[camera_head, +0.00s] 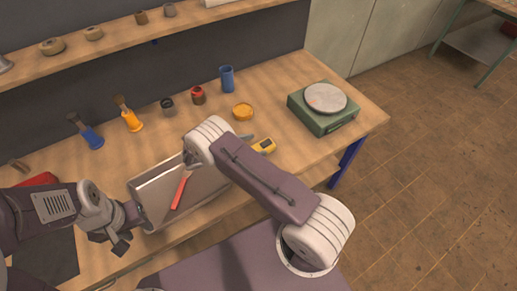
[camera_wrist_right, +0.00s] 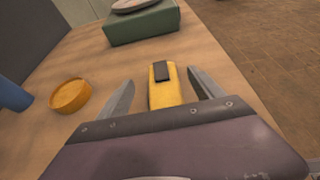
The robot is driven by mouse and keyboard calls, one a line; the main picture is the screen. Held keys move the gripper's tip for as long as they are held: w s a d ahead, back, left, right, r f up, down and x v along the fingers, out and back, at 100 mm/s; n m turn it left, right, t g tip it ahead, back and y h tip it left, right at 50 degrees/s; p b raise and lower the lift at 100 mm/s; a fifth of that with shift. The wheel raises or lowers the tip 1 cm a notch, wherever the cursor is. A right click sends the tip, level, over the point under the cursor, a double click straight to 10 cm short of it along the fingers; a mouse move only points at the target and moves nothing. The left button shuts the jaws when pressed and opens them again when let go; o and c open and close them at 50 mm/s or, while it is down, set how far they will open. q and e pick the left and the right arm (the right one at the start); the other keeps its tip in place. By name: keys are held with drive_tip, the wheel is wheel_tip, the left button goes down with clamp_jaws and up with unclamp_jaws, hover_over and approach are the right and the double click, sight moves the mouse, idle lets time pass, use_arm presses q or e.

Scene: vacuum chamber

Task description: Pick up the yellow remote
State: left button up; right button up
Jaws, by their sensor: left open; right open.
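The yellow remote (camera_head: 264,146) lies on the wooden table, partly hidden by my right arm in the head view. In the right wrist view the yellow remote (camera_wrist_right: 164,88), with a dark patch on its top, lies between the two fingers of my right gripper (camera_wrist_right: 160,92). The fingers are open, with a gap on each side of it. In the head view the right gripper is mostly hidden behind its own arm. My left gripper (camera_head: 121,237) is open at the lower left, beside the grey tray.
A green scale (camera_head: 322,120) stands beyond the remote. A yellow round dish (camera_head: 243,111) and a blue cup (camera_head: 227,78) stand nearby. A grey tray (camera_head: 155,197) holds a red stick (camera_head: 180,190). The table's right end (camera_head: 365,112) is bare.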

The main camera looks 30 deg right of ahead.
sight(263, 144)
drive_tip(key=x, duration=0.2)
drive_tip(key=p+x, duration=0.1)
drive_tip(key=x, duration=0.2)
drive_tip(key=shift+d+f+p, duration=0.2)
drive_tip(key=shift+f+p, duration=0.1)
drive_tip(key=shift+f, duration=0.05)
drive_tip(key=shift+a, duration=0.1)
clamp_jaws()
